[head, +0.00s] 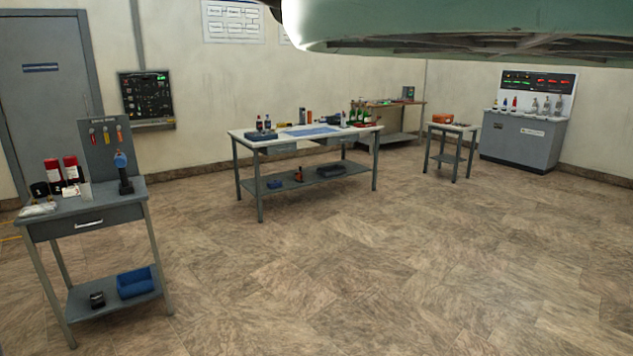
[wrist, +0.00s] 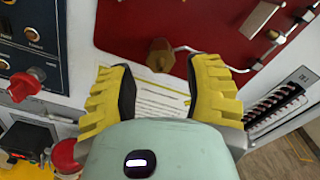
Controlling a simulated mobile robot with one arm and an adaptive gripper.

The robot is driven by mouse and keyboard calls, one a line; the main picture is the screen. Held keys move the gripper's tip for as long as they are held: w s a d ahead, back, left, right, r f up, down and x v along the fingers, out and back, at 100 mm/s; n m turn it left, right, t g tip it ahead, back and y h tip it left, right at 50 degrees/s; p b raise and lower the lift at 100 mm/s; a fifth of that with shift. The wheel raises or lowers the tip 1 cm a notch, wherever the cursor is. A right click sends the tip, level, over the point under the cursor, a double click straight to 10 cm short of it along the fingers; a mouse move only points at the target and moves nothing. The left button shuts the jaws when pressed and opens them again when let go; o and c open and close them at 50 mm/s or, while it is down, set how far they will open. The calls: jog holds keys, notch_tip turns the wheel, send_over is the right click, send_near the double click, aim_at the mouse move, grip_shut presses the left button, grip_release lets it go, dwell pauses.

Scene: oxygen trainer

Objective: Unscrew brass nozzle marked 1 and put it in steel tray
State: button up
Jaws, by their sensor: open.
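A brass nozzle (wrist: 160,55) shows at the top middle of the wrist view, at the lower edge of a red panel (wrist: 205,25). No number can be read on it, so I cannot tell whether it is the one marked 1. My gripper (wrist: 163,75) has its yellow-and-black fingers spread apart, with nothing between them. The nozzle lies beyond the fingertips, roughly in line with the gap, and looks untouched. I cannot make out a steel tray in either view. My gripper is not seen in the head view.
In the wrist view, a red knob (wrist: 24,84) is at left, a printed sheet (wrist: 160,100) below the nozzle and a slotted strip (wrist: 275,105) at right. The head view shows a workbench (head: 245,134), a grey side table (head: 85,212) and open floor (head: 360,260).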

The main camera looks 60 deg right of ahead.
jog(key=shift+w+a, duration=0.1)
jog(key=shift+a, duration=0.05)
jog(key=shift+b+x, duration=0.45)
jog(key=shift+x, duration=1.25)
grip_shut()
jog(key=shift+a+f+n+b, duration=0.1)
jog(key=shift+f+n+b, duration=0.1)
jog(key=shift+n+b, duration=0.6)
jog(key=shift+r+n, duration=0.2)
jog(key=shift+n, duration=0.8)
